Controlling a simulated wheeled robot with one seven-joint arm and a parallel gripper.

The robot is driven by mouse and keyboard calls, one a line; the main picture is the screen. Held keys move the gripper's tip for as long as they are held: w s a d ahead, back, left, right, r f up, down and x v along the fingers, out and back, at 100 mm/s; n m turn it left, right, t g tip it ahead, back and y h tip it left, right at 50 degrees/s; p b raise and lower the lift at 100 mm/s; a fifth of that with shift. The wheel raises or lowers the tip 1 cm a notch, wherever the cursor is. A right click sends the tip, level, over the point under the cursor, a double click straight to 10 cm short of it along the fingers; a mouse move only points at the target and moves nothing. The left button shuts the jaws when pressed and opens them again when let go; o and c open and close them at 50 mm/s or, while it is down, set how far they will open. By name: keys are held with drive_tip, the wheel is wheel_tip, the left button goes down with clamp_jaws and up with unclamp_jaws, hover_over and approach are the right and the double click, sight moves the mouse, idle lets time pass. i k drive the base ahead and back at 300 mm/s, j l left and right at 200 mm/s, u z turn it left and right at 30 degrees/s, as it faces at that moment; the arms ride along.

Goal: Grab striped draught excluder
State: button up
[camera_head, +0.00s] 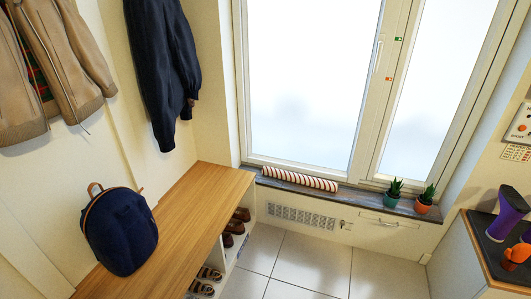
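The striped draught excluder (299,179) is a long roll with red and pale stripes. It lies on the left part of the dark window sill (350,198), along the foot of the window frame. Nothing covers it from this view. My gripper is not in view.
A wooden bench (180,212) runs along the left wall with a navy backpack (120,232) on it and shoes in cubbies below. Two potted plants (393,193) (426,200) stand on the sill's right part. A counter (478,262) is at right. The tiled floor (305,262) between is clear.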

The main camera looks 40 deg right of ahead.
sight(320, 184)
drive_tip(key=i+l+z, duration=0.1)
drive_tip(key=i+z, duration=0.75)
drive_tip(key=z, duration=0.15)
drive_tip(key=i+l, duration=0.15)
drive_tip(key=i, duration=0.65)
drive_tip(key=i+l+u, duration=0.5)
drive_tip(key=i+l, duration=0.25)
